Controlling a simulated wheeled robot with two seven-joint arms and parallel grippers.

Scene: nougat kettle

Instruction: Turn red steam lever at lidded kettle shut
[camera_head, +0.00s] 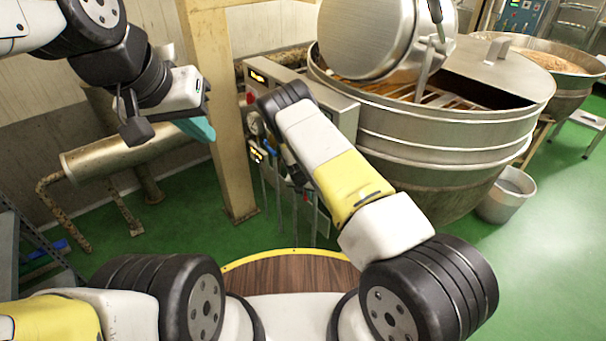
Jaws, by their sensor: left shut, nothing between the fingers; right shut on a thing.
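The lidded kettle (430,150) is a large steel drum at the upper right. Its flat lid (490,68) covers part of the top and leaves a grated opening. My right arm reaches across in front of the kettle's left side. My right gripper (296,178) points down among the pipes there and is largely hidden behind my own forearm. A small red part, apparently the steam lever (306,197), shows at its fingertips, and the gripper is shut on it. My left gripper (197,129) is at the upper left, shut and empty, in front of the wall and away from the kettle.
A control box (336,108) with displays stands at the kettle's left, beside a beige post (224,120). A horizontal steel tank (125,148) lies along the left wall. A bucket (505,195) stands right of the kettle. Green floor is free at the lower right.

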